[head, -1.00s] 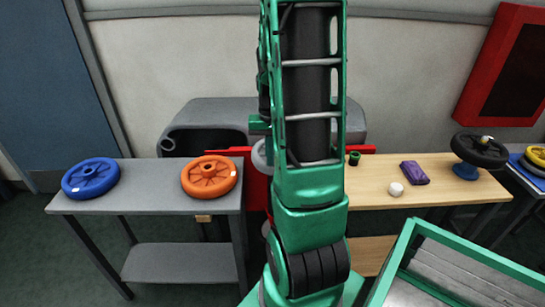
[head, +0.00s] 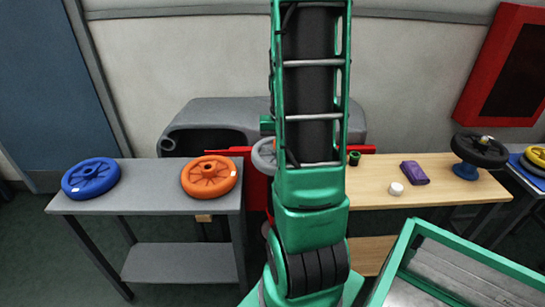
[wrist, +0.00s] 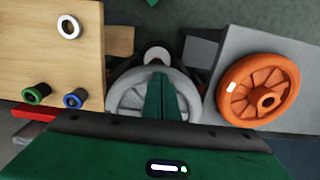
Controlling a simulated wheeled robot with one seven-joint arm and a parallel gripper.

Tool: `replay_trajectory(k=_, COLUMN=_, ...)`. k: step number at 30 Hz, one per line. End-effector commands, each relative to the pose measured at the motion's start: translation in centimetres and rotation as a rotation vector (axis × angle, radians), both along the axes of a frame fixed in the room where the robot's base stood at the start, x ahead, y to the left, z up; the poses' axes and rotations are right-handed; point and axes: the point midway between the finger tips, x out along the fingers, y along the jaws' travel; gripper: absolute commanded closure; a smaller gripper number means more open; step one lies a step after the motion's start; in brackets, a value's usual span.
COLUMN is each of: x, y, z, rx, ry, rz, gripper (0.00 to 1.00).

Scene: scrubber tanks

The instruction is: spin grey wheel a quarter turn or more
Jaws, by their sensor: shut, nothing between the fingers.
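The grey wheel (head: 263,157) is partly hidden behind my arm in the head view, in front of the red panel. In the wrist view the grey wheel (wrist: 128,101) lies at the centre, with spokes showing at left and right. My gripper (wrist: 160,82) is shut and empty, with its green fingers over the middle of the wheel. The fingers hide the hub, and I cannot tell whether they touch the wheel. In the head view my fingers are hidden behind my arm.
An orange wheel (head: 209,177) and a blue wheel (head: 91,179) lie on the grey table at left. A green-framed bin (head: 470,262) stands front right.

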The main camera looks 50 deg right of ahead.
Motion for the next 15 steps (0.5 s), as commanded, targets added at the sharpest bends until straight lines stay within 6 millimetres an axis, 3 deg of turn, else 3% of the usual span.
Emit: replay_trajectory(k=15, x=-0.93, y=-0.86, z=-0.13, rx=0.000, ry=0.000, rz=-0.002, gripper=1.00)
